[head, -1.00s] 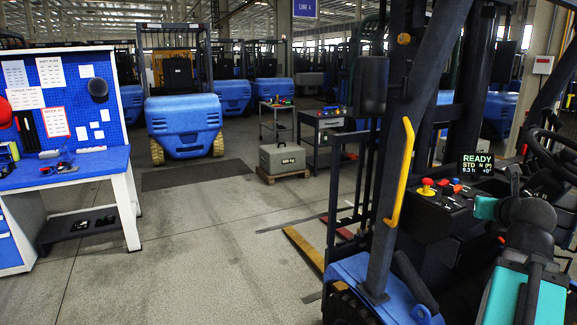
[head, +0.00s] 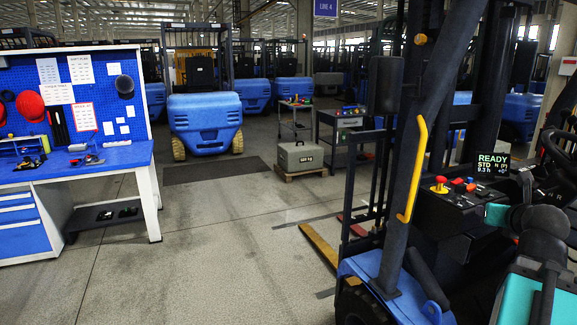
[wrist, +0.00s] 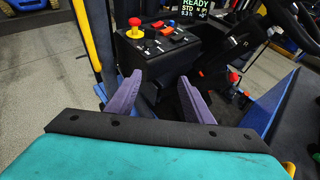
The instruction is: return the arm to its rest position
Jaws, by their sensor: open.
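My gripper (wrist: 160,80) shows in the wrist view with its two purple fingers apart and nothing between them. It is in front of the forklift's black control console (wrist: 158,45), which carries a red knob on a yellow base (wrist: 135,27). In the head view, part of my teal and dark arm (head: 545,235) is at the lower right, beside the same console (head: 450,208). I cannot make out the fingers there. The display (head: 493,163) reads READY.
The forklift's dark mast post and yellow grab handle (head: 413,170) stand left of the console. The steering wheel (wrist: 293,22) is to its right. A blue workbench (head: 110,158) is at far left, and a grey weight (head: 300,157) sits on a pallet. Open floor lies between.

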